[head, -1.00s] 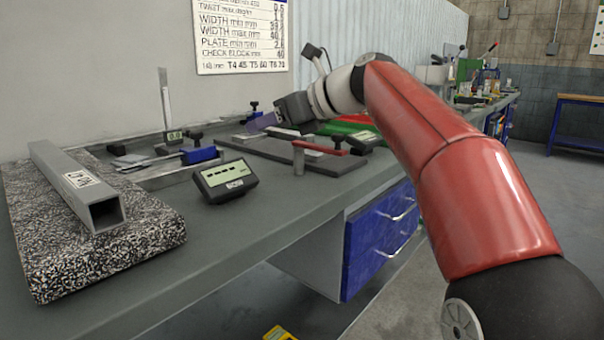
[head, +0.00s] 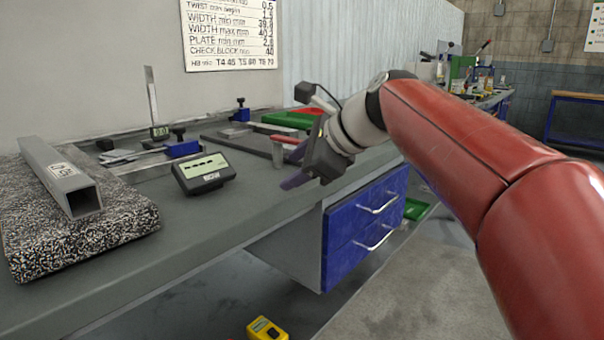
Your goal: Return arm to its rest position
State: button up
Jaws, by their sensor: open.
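My gripper (head: 299,164) is at the end of my red arm, over the front part of the grey bench (head: 255,203). Its jaws are open and I see nothing held between them. The wrist is grey and dark, and the red arm runs from it to the lower right of the head view. The gripper partly hides a red-handled fixture (head: 284,139) behind it.
A speckled stone block (head: 100,235) carries a grey square tube (head: 60,175) at the left. A digital display (head: 204,172) stands near the bench middle. Blue drawers (head: 365,225) sit under the bench. A yellow device (head: 266,329) lies on the floor. The floor at right is open.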

jog(key=s+d+f+n+h, duration=0.2)
jog(key=s+d+f+n, duration=0.3)
jog(key=s+f, duration=0.3)
jog(key=s+d+f+n+h, duration=0.3)
jog(key=s+d+f+n, duration=0.2)
jog(key=s+f+n, duration=0.2)
jog(key=s+d+f+n+g+h, duration=0.1)
jog(key=s+d+f+n+h, duration=0.2)
jog(key=s+d+f+n, duration=0.3)
notch_tip(320, 180, down, 4)
jog(key=s, duration=0.2)
jog(key=shift+s+f, duration=0.2)
jog(key=shift+s, duration=0.2)
